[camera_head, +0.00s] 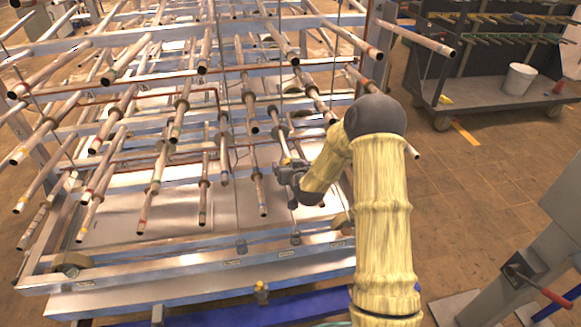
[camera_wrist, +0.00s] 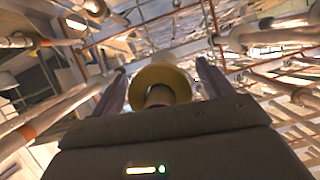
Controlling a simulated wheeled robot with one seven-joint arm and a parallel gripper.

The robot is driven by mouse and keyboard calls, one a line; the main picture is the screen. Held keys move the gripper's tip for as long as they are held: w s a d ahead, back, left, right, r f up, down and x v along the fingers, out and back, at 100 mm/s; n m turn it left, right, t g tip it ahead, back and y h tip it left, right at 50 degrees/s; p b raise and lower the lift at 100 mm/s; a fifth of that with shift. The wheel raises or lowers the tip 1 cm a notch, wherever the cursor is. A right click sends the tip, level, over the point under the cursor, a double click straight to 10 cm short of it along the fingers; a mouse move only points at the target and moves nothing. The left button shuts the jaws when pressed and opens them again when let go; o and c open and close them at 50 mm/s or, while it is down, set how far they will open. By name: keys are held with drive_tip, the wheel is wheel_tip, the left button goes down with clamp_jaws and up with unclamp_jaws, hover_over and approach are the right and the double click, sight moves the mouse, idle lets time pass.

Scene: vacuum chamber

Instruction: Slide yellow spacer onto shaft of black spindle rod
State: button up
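The yellow spacer (camera_wrist: 163,76) is a ring with its hole facing the wrist camera, between the two fingers of my gripper (camera_wrist: 162,72). A dark, round rod end (camera_wrist: 160,95) shows in the hole, and a pale cylinder continues beyond the ring. I cannot tell how far the ring sits along a rod. In the head view my gripper (camera_head: 290,172) is at the rack's front right, by the lower end of a slanted rod (camera_head: 280,142); a small yellow patch shows there. I cannot single out the black spindle rod with certainty.
Many copper-coloured rods with dark collars fill the rack around and left of my gripper. The metal front beam (camera_head: 200,262) runs below it. A dark cart (camera_head: 490,100) with a white bucket (camera_head: 518,78) stands at the back right. The tiled floor on the right is mostly clear.

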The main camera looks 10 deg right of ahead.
drive_tip(key=a+b+v, duration=0.1)
drive_tip(key=b+v, duration=0.3)
drive_tip(key=v, duration=1.3)
drive_tip(key=shift+s+d, duration=0.2)
drive_tip(key=shift+d, duration=0.3)
drive_tip(key=shift+r, duration=0.15)
drive_tip(key=s+f+g, duration=0.2)
drive_tip(key=s+g, duration=0.9)
drive_tip(key=s, duration=0.7)
drive_tip(key=shift+a+n+h, duration=0.4)
drive_tip(key=shift+c, duration=0.5)
